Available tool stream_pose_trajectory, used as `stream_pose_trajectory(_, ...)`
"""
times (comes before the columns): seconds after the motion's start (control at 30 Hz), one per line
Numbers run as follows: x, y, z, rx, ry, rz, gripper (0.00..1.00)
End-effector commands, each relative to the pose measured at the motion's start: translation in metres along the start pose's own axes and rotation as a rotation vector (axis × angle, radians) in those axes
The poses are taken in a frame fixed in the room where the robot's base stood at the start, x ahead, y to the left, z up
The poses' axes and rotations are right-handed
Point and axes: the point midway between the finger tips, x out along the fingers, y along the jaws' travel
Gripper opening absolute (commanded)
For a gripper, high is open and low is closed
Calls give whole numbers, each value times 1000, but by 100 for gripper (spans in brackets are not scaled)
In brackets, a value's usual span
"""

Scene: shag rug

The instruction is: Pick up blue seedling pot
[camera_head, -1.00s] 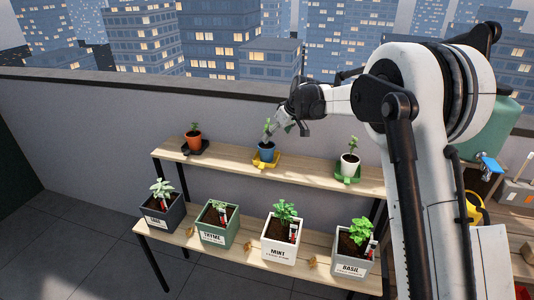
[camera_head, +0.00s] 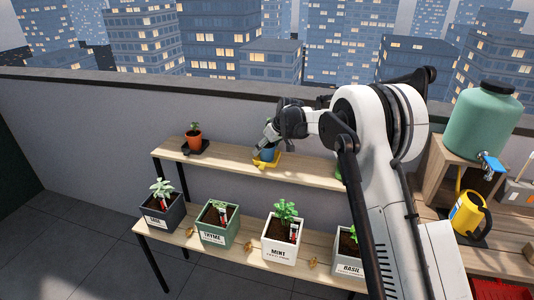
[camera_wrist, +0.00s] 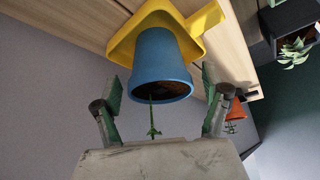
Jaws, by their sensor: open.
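The blue seedling pot (camera_wrist: 160,62) stands in a yellow tray (camera_wrist: 208,17) on the upper wooden shelf. It holds dark soil and a small green seedling (camera_wrist: 152,125). In the head view the pot (camera_head: 268,154) is partly covered by my gripper (camera_head: 266,140), and the yellow tray (camera_head: 262,165) shows under it. In the wrist view my gripper (camera_wrist: 162,108) is open, its two fingers apart, one on either side of the pot's rim side. The fingers do not visibly touch the pot.
An orange pot (camera_head: 194,137) in a dark tray stands left on the same shelf. A green tray (camera_head: 338,173) on the right is mostly hidden by my arm. Planters labelled thyme (camera_head: 213,236) and mint (camera_head: 279,254) stand below. A wall runs behind.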

Motion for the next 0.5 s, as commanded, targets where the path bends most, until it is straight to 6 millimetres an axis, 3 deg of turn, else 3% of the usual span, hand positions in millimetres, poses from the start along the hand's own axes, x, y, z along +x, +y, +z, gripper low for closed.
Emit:
stream_pose_trajectory(0.17, 0, 0, 0, 0, 0, 0, 77)
stream_pose_trajectory(0.5, 0, 0, 0, 0, 0, 0, 32)
